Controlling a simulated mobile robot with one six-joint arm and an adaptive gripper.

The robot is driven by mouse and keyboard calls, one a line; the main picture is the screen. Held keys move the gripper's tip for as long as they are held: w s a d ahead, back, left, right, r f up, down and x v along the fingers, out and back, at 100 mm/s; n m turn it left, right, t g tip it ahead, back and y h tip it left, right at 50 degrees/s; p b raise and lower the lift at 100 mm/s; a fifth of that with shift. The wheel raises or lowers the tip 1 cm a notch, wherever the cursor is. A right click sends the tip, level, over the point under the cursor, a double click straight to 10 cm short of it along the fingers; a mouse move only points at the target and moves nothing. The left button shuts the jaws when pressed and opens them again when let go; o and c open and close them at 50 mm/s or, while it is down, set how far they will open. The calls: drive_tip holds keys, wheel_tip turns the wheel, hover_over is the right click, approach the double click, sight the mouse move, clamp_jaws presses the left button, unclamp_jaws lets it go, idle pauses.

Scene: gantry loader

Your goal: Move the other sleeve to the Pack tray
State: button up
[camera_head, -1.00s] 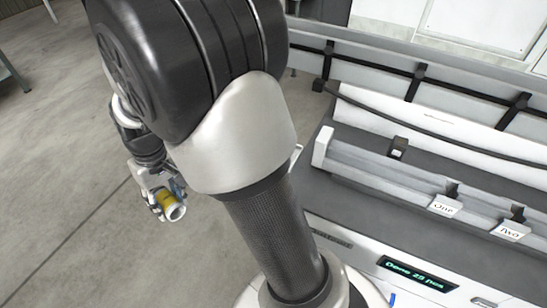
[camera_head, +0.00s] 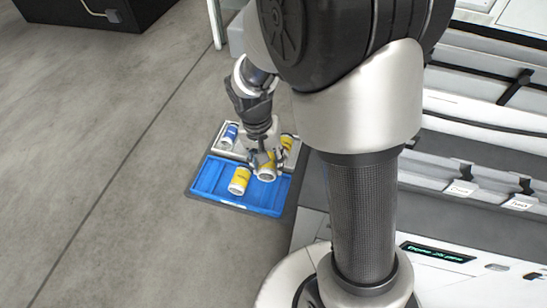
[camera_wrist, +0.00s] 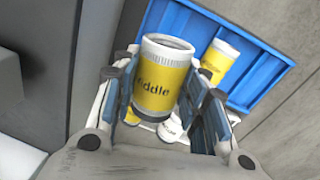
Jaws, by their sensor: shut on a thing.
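My gripper (camera_head: 265,160) is shut on a yellow sleeve with white ends (camera_head: 268,172). In the wrist view this held sleeve (camera_wrist: 165,80) stands between the finger pads; its lettering reads "iddle", the first part hidden or turned away. In the head view it appears over the right part of a blue tray (camera_head: 209,175); whether it touches the tray I cannot tell. Another yellow sleeve (camera_head: 239,181) lies in the blue tray, left of the held one, and also shows in the wrist view (camera_wrist: 219,62). The tray's small front label is too small to read.
A light grey tray (camera_head: 216,146) adjoins the blue tray's far side, with a blue-and-white sleeve (camera_head: 229,136) and a yellow one (camera_head: 287,142) in it. A grey machine with stations "One" and "Two" (camera_head: 520,203) stands right. Open floor lies left.

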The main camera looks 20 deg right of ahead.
drive_tip(key=shift+s+m+g+h+p, duration=0.3)
drive_tip(key=shift+s+m+p, duration=0.15)
drive_tip(key=shift+m, duration=0.35)
drive_tip(key=shift+s+f, duration=0.1)
drive_tip(key=shift+f, duration=0.1)
wheel_tip(320, 180, down, 10)
drive_tip(key=b, duration=0.8)
drive_tip(key=shift+f, duration=0.15)
drive_tip(key=o, duration=1.4)
